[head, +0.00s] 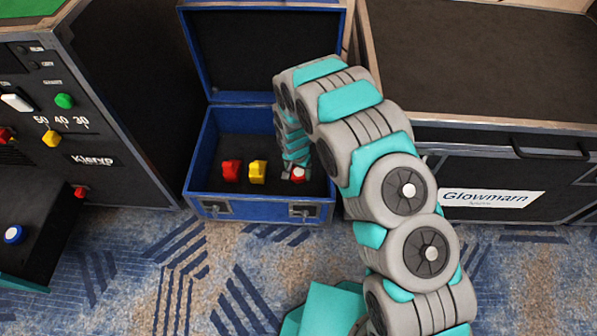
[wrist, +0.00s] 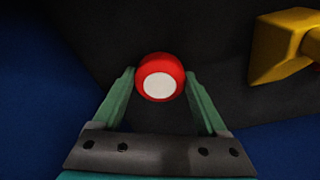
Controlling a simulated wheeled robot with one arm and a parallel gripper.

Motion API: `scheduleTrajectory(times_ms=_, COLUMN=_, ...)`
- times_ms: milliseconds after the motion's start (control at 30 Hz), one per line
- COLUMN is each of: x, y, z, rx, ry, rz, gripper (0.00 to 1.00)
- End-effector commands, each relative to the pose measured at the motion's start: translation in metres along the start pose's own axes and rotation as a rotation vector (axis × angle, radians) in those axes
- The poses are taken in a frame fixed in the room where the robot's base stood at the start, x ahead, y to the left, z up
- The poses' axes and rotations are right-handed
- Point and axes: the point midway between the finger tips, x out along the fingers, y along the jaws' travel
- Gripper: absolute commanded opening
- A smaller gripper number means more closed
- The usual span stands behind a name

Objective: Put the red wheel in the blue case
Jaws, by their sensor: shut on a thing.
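The blue case (head: 196,174) stands open on the carpet, its lid raised at the back. My gripper (head: 298,172) reaches down inside the case at its right side. It is shut on the red wheel (head: 299,174), a round red piece with a white face. In the wrist view the red wheel (wrist: 160,78) sits between the two green fingertips of my gripper (wrist: 160,88), over the dark case floor. I cannot tell whether the wheel touches the floor. My arm hides the right back part of the case.
A red piece (head: 231,170) and a yellow piece (head: 257,171) lie in the case left of the wheel; the yellow one also shows in the wrist view (wrist: 285,45). A black control cabinet (head: 120,110) stands left. A black Glowmarn case (head: 480,160) stands right.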

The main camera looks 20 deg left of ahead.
Motion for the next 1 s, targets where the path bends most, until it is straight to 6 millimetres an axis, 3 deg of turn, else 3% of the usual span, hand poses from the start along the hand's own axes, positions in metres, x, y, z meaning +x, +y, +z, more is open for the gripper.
scheduleTrajectory(times_ms=67, x=0.003, y=0.000, z=0.000, rx=0.000, ry=0.000, rz=0.000, gripper=0.03)
scheduleTrajectory(times_ms=100, x=0.002, y=0.000, z=0.000, rx=0.000, ry=0.000, rz=0.000, gripper=0.80)
scheduleTrajectory(times_ms=267, x=0.002, y=0.000, z=0.000, rx=0.000, ry=0.000, rz=0.000, gripper=0.98)
scheduleTrajectory(times_ms=667, x=-0.003, y=0.000, z=0.000, rx=0.000, ry=0.000, rz=0.000, gripper=1.00)
scheduleTrajectory(times_ms=1000, x=-0.042, y=0.000, z=-0.001, rx=0.001, ry=0.001, rz=0.000, gripper=1.00)
